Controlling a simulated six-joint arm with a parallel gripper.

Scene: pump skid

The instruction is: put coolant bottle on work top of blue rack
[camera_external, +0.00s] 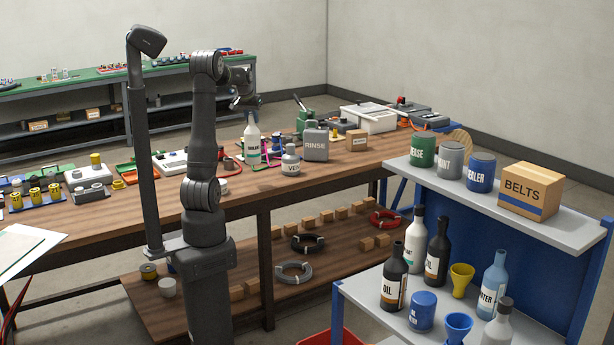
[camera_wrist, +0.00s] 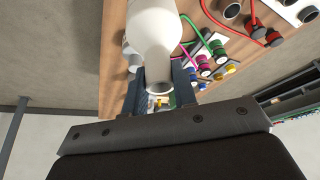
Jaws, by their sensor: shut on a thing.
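A white bottle (camera_external: 252,142) with a green-edged label hangs upright below my gripper (camera_external: 246,102), over the wooden bench. Its label is too small to read, so I cannot confirm it is the coolant bottle. In the wrist view my gripper (camera_wrist: 158,90) is shut on the neck of this white bottle (camera_wrist: 153,35). The blue rack (camera_external: 540,265) stands at the right front, away from my gripper. Its grey upper top (camera_external: 480,195) carries several cans and a box; a lower grey surface (camera_external: 365,305) carries bottles and funnels.

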